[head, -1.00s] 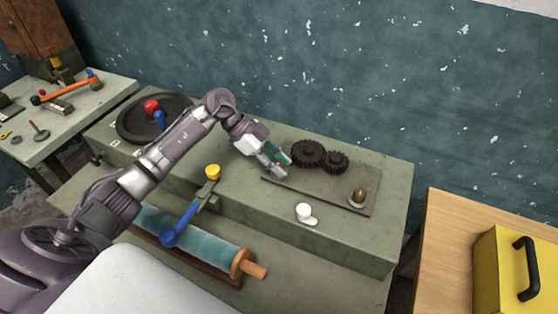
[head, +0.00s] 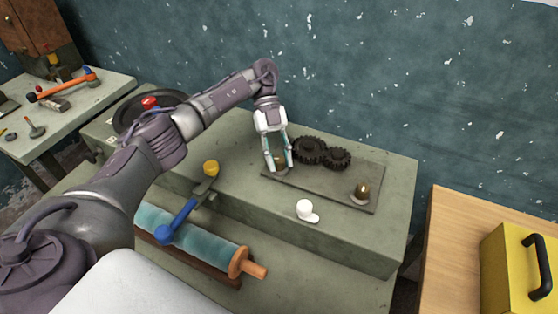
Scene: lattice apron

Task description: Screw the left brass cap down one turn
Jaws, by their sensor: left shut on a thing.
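The left brass cap (head: 281,161) sits at the left end of a flat dark plate (head: 330,189) on the grey-green machine bed. My left gripper (head: 279,168) points down over it with a finger on each side, shut on the cap. The fingers hide much of the cap. A second brass cap (head: 362,189) stands free on a round base at the right end of the plate. My right gripper is not in view.
A white knob (head: 305,208) stands in front of the plate. A blue lever (head: 178,220) and yellow knob (head: 211,168) are at the left. A yellow case (head: 508,268) is at the far right.

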